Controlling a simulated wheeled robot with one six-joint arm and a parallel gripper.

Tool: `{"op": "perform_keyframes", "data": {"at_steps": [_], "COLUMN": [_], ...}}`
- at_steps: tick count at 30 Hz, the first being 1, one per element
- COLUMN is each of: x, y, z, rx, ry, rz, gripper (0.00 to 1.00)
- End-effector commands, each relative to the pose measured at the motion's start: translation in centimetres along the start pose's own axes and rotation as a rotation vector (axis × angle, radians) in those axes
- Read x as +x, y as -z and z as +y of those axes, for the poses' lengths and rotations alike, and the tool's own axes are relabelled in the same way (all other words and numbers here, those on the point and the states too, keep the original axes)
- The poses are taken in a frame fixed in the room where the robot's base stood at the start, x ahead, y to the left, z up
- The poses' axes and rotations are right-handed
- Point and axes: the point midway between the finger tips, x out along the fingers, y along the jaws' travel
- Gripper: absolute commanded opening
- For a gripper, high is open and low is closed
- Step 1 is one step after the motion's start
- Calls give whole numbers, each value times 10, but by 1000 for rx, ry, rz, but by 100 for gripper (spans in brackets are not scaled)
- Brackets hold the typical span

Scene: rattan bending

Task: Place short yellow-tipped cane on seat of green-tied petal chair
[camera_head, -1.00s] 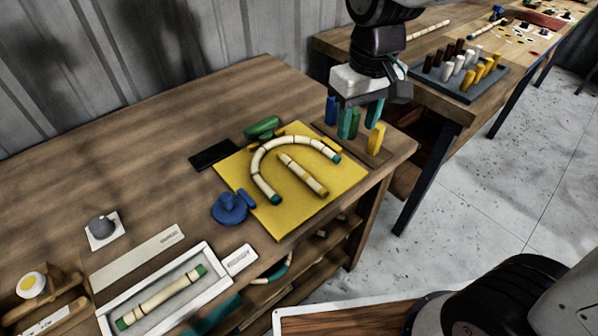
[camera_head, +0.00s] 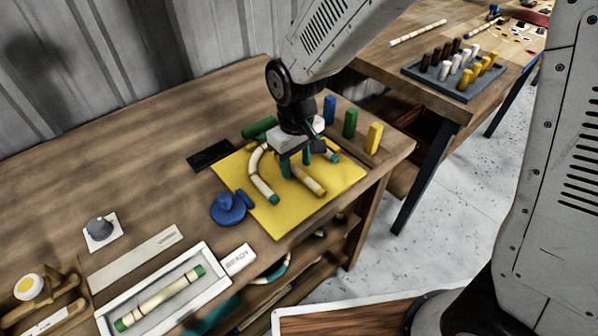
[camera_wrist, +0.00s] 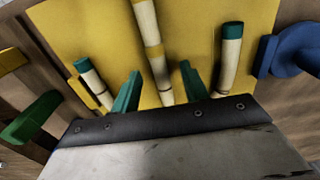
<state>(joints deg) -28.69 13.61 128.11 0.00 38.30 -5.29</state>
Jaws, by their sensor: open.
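The short yellow-tipped cane (camera_head: 311,183) lies on the yellow mat (camera_head: 278,221), inside the bent green-tipped cane (camera_head: 258,182). My gripper (camera_head: 296,164) is open over the short cane's upper part and hides its far end. In the wrist view the short cane (camera_wrist: 153,45) runs between the two green fingers of my gripper (camera_wrist: 160,90), with space on both sides. The bent cane's two green-tipped ends (camera_wrist: 229,60) stand outside the fingers there. I cannot make out a petal chair in these frames.
Blue, green and yellow blocks (camera_head: 350,123) stand right of the mat. A blue round piece (camera_head: 228,209) sits at its left edge. A white tray (camera_head: 218,283) holds a green-tipped cane. A peg rack (camera_head: 456,85) stands on the far table. Bare wood lies left.

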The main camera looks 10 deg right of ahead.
Motion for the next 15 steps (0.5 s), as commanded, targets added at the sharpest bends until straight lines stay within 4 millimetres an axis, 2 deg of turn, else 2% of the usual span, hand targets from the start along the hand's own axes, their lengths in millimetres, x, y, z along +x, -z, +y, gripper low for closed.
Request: {"op": "perform_keyframes", "data": {"at_steps": [3, 9, 10, 12, 15], "x": [8, 9, 9, 8, 8], "y": [0, 0, 0, 0, 0], "z": [0, 0, 0, 0, 0], "rx": [0, 0, 0, 0, 0], "ry": [0, 0, 0, 0, 0], "rz": [-1, 0, 0, 0, 0], "gripper": [45, 45, 42, 22, 0]}}
